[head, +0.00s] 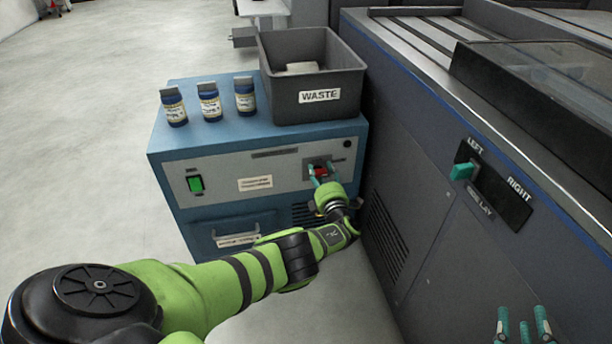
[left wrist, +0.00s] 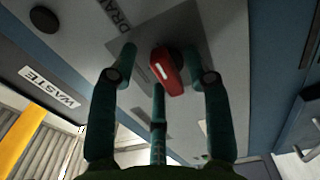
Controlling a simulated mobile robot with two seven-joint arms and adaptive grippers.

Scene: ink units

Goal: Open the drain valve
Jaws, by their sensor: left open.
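The drain valve has a red handle (head: 321,172) on a grey plate at the right of the blue cabinet's front panel. In the left wrist view the red handle (left wrist: 166,72) extends from a dark round hub, beside a partly visible label starting "DRA". My left gripper (head: 320,172) is open in front of the valve. Its teal fingers (left wrist: 162,70) stand on both sides of the handle, with a third finger below; I see no clear contact. My right gripper (head: 523,318) is at the bottom right of the head view, its teal fingers spread apart, apparently empty.
The blue cabinet (head: 225,152) carries several blue bottles (head: 209,102) and a grey WASTE bin (head: 300,110). A green switch (head: 195,184) and a drawer handle (head: 236,232) are on its front. A large grey machine (head: 425,175) with a LEFT/RIGHT selector (head: 464,171) stands close at the right.

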